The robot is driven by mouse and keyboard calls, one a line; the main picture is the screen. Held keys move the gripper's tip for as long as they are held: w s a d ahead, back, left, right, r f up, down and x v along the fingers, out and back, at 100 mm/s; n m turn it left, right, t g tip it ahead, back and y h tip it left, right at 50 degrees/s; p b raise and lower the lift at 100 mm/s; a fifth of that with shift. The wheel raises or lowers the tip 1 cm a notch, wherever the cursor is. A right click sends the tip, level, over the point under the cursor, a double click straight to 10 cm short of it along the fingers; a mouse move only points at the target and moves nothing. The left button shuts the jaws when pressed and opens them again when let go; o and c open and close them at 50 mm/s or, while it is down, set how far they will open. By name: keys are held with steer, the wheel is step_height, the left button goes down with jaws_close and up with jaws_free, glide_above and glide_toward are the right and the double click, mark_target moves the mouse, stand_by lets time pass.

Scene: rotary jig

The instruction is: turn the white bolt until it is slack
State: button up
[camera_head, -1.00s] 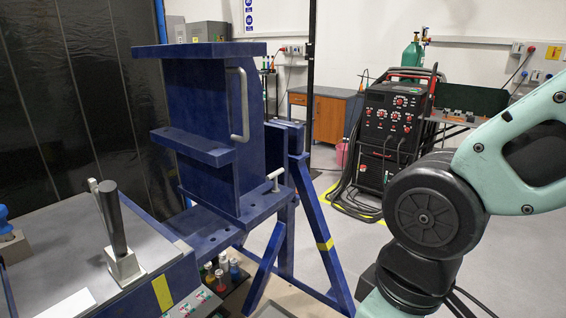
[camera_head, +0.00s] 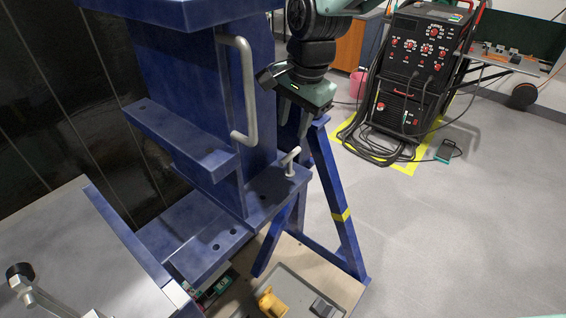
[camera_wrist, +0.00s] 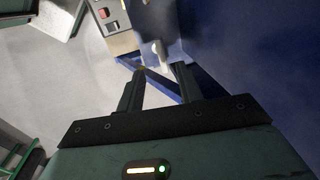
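The white bolt (camera_head: 290,160) has a small T-shaped handle and stands on the lower blue plate of the jig (camera_head: 277,191). My gripper (camera_head: 293,120) is above the bolt, beside the jig's upright face, with its fingers pointing down. In the wrist view the gripper (camera_wrist: 160,73) is open, its two fingers apart with nothing between them. The white bolt (camera_wrist: 159,50) shows just beyond the fingertips, roughly in line with the gap. The gripper does not appear to touch it.
A grey bar handle (camera_head: 237,90) stands out from the jig's upright face, left of my gripper. Below are a blue support leg (camera_head: 337,200) and a floor tray with a yellow item (camera_head: 270,301).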

mark_target(285, 159)
steer(key=f, duration=0.4)
steer(key=w+a+f+p, duration=0.1)
steer(key=f, duration=0.4)
steer(key=a+f+p, duration=0.1)
steer(key=f, duration=0.4)
steer(key=shift+w+a+f, duration=0.1)
steer(key=shift+w+f, duration=0.05)
steer(key=shift+w, duration=0.15)
jaws_close()
